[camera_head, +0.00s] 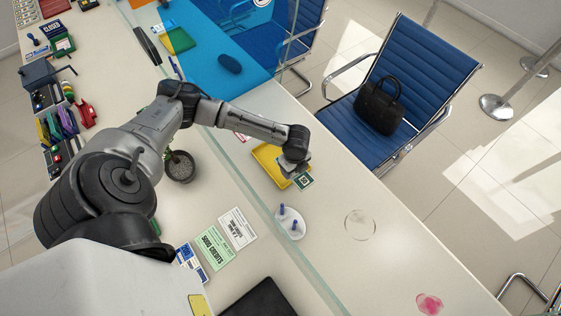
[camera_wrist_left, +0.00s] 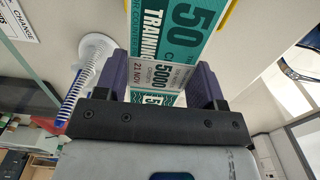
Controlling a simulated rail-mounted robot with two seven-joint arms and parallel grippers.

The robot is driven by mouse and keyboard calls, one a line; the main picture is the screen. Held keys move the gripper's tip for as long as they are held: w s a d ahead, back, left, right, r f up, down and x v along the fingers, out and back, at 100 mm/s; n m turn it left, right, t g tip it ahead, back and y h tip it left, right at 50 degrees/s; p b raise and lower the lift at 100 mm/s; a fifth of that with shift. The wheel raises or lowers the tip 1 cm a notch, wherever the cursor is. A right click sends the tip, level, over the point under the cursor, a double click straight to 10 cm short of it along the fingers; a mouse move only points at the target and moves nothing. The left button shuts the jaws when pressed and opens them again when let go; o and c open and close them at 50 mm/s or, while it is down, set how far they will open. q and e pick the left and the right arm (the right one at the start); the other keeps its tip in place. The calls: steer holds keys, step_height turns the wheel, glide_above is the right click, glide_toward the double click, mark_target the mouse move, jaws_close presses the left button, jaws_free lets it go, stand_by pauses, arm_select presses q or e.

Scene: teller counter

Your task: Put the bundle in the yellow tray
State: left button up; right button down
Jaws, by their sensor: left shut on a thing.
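The bundle is a green stack of notes with a white paper band. It shows in the wrist view (camera_wrist_left: 178,28) between my left gripper's two dark fingers (camera_wrist_left: 163,80), which are shut on it around the band. In the head view my left gripper (camera_head: 295,168) is at the right end of the yellow tray (camera_head: 265,166), and a green end of the bundle (camera_head: 304,181) sticks out by the tray's lower right edge. Yellow tray edges (camera_wrist_left: 228,15) show beside the bundle in the wrist view. Whether the bundle touches the tray is hidden. My right gripper is not in view.
A clear glass screen (camera_head: 245,180) runs along the counter, and my left arm reaches across it. A clear round dish (camera_head: 360,225) lies further right. The counter between them is bare.

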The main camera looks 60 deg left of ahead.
arm_select(q)
steer(key=a+f, duration=0.2)
steer(key=a, duration=0.1)
steer(key=a+f, duration=0.2)
steer(key=a, duration=0.2)
steer(key=a+f, duration=0.2)
steer(key=a, duration=0.1)
steer(key=shift+w+a+f+b, duration=0.15)
steer(key=shift+w+a+b, duration=0.1)
steer(key=shift+w+b, duration=0.1)
steer(key=shift+a+f, duration=0.1)
steer(key=shift+f, duration=1.95)
steer(key=shift+f, duration=0.1)
steer(key=shift+f+b, duration=0.1)
steer(key=shift+b, duration=0.25)
steer(key=o, duration=1)
steer(key=shift+o, duration=0.2)
step_height(320, 180, up, 12)
steer(key=p, duration=0.1)
steer(key=shift+r, duration=0.25)
